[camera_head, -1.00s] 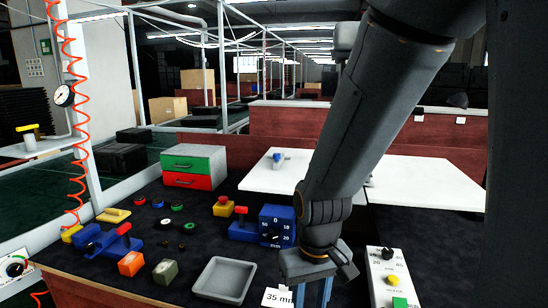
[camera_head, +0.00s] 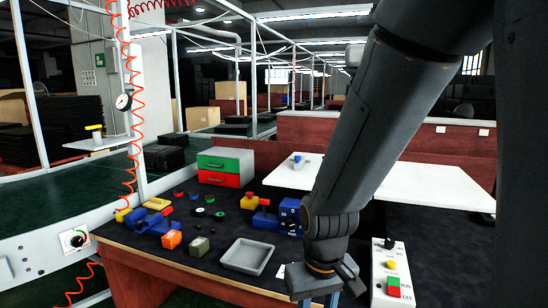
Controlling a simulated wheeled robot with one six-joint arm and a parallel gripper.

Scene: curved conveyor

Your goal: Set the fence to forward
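I cannot tell for sure which part is the fence, and no "forward" mark is readable. A blue block with a red-topped lever (camera_head: 152,222) stands at the left of the dark bench mat. A similar blue block with a red lever (camera_head: 264,219) stands further right, beside a blue box with a dial (camera_head: 290,214). A white board with a small blue-topped knob (camera_head: 297,159) lies behind them. My gripper (camera_head: 318,298) points down at the bottom edge, right of the grey tray and apart from the levers. Its fingertips are cut off, so its opening is hidden.
A grey tray (camera_head: 248,257), an orange block (camera_head: 172,239) and a green-grey block (camera_head: 199,246) lie near the front. A drawer unit (camera_head: 225,166) stands behind. A control panel with buttons (camera_head: 392,275) is right of my gripper. The conveyor (camera_head: 40,245) runs at the left.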

